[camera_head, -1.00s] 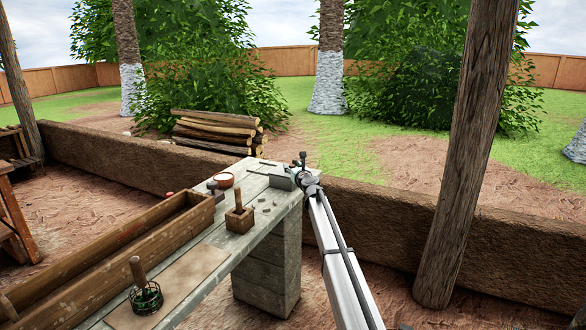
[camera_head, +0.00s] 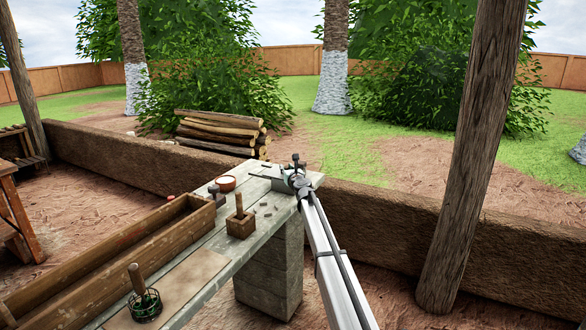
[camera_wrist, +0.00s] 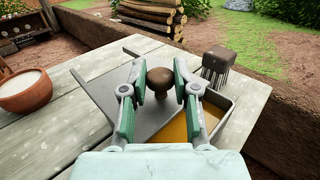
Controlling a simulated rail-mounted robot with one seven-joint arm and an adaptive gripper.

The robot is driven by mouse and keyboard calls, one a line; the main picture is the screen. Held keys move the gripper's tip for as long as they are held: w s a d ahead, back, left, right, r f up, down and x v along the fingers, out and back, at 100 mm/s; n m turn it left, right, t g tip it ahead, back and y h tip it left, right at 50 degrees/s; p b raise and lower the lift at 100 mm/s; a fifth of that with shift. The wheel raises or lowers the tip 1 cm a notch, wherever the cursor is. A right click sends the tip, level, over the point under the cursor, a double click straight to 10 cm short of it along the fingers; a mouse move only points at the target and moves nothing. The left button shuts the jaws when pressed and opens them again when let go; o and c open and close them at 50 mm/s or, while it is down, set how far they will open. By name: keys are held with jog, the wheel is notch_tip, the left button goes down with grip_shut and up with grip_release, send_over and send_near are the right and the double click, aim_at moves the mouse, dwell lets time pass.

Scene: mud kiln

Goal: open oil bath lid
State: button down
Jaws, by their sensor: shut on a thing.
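The oil bath (camera_wrist: 213,115) is a grey metal box on the wooden table, with amber oil showing inside its right part. Its flat grey lid (camera_wrist: 112,88) lies shifted to the left, so the box is partly uncovered. A round brown knob (camera_wrist: 160,79) stands on the lid. My gripper (camera_wrist: 168,76) has its two green-tipped fingers around the knob, shut on it. In the head view my gripper (camera_head: 297,174) is at the far end of the table, and it hides part of the bath.
A clay bowl (camera_wrist: 26,88) of white contents sits left of the lid. A brown bristled brush (camera_wrist: 218,66) stands beyond the bath's right side. A wooden block with a handle (camera_head: 240,224) and a long wooden trough (camera_head: 115,255) are nearer. A low mud wall (camera_head: 395,215) runs behind.

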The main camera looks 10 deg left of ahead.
jog(key=c, duration=0.9)
grip_release()
jog(key=shift+d, duration=0.15)
jog(key=shift+s, duration=0.15)
jog(key=v, duration=1.1)
jog(key=shift+s+d, duration=0.15)
jog(key=shift+s, duration=0.2)
jog(key=shift+o, duration=0.2)
